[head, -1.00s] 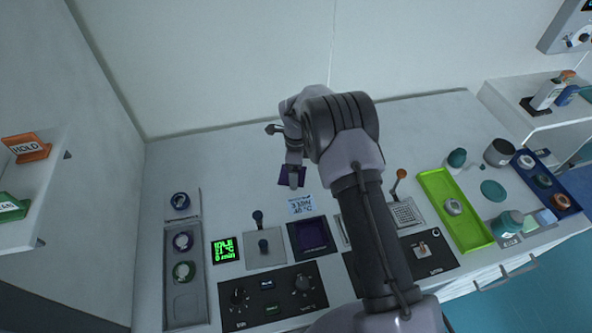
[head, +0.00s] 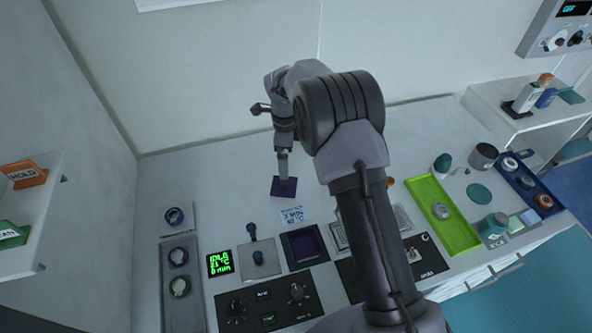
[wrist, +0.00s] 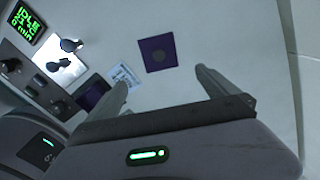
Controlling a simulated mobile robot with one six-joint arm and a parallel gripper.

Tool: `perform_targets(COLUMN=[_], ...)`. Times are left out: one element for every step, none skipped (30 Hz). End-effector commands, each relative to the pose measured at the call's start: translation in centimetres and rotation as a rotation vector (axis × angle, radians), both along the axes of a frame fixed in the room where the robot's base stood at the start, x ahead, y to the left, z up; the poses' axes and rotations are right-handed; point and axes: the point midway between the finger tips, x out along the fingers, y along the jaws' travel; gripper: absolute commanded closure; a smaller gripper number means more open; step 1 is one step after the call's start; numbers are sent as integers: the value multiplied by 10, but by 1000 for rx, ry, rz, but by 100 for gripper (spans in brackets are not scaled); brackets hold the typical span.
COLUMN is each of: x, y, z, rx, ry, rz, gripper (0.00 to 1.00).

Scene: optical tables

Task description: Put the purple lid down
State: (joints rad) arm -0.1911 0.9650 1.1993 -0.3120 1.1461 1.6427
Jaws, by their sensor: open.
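The purple lid (head: 283,190) is a flat dark square lying on the white worktop, behind the small printed card. It also shows in the wrist view (wrist: 158,54), flat, with a paler spot near its middle. My gripper (wrist: 162,80) is open and empty, its two fingers spread wide. The lid is beyond the fingertips in the wrist view, with bare worktop between. In the head view my gripper (head: 283,160) is just above and behind the lid, and its tip overlaps the lid's far edge.
A square well with a purple inside (head: 304,245) is in front of the printed card (head: 292,214). A lever plate (head: 258,260) and a green display (head: 220,263) stand left of it. A lime tray (head: 443,214) is at right.

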Motion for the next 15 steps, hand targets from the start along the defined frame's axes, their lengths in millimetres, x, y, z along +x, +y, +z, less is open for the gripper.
perform_targets(x=[0, 0, -1, -3, -6, -13, -22, -32, -50, -65, -80, -103, -121, -140, -166], y=[0, 0, -2, -3, -6, -10, -15, -20, -26, -31, -36, -42, -46, -50, -55], z=[1, 4, 12, 24, 40, 66, 90, 113, 144, 165, 184, 207, 223, 236, 250], rx=[0, 2, 4, 9, 16, 25, 31, 37, 42, 44, 43, 40, 34, 25, 11], ry=[-1, -2, -9, -19, -33, -57, -80, -102, -135, -161, -188, -223, -250, -278, -314], rz=[1, 5, 21, 41, 72, 131, 184, 243, 327, 390, 453, 536, 598, 660, 743], gripper=[2, 2, 2, 2, 2, 2, 2, 2, 2, 2, 2, 2, 2, 2, 2])
